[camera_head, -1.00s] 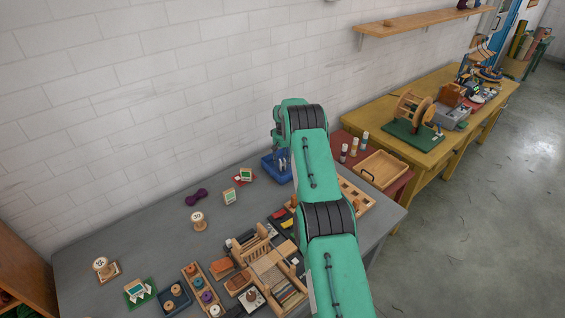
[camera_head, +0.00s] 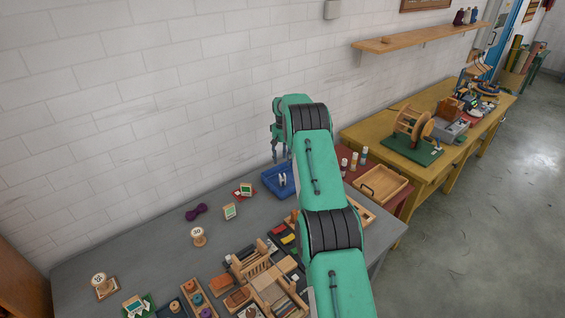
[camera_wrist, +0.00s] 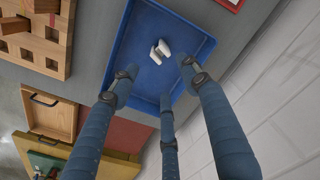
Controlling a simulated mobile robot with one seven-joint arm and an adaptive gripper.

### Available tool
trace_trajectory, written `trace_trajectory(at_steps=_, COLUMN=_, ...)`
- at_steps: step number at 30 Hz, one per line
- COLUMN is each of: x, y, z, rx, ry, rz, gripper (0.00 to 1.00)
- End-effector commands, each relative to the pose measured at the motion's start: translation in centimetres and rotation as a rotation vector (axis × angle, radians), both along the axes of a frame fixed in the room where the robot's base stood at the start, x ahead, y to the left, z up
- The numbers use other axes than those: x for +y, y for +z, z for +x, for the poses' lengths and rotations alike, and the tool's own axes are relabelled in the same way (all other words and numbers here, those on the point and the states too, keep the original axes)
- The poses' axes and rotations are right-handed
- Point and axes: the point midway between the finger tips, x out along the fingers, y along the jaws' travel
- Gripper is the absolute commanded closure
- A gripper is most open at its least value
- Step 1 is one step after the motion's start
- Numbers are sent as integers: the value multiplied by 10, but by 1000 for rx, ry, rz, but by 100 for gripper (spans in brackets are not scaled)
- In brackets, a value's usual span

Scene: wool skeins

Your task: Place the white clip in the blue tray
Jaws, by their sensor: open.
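The blue tray (camera_head: 268,187) stands at the back of the grey table, near the wall. It fills the upper middle of the wrist view (camera_wrist: 190,32). The white clip (camera_wrist: 160,51) lies inside the tray on its floor, and a small white shape shows there in the head view (camera_head: 282,180). My gripper (camera_wrist: 160,83) is open and empty, its three blue fingers spread above the tray and apart from the clip. In the head view my gripper (camera_head: 279,150) hangs above the tray, partly hidden by my arm.
A wooden tray (camera_head: 383,185) and several small bottles (camera_head: 353,161) stand to the right on a red surface. A purple dumbbell-shaped thing (camera_head: 196,212) and a spool (camera_head: 198,236) lie left. Wooden boxes crowd the front of the table. The white wall is close behind the tray.

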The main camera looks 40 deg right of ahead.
Motion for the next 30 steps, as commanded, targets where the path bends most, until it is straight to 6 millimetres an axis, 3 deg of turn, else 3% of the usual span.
trace_trajectory(at_steps=20, x=1, y=3, z=0, rx=-1, ry=1, rz=0, gripper=54)
trace_trajectory(at_steps=26, x=14, y=27, z=2, rx=-11, ry=9, rz=-7, gripper=54)
trace_trajectory(at_steps=30, x=34, y=60, z=3, rx=-25, ry=22, rz=-15, gripper=54)
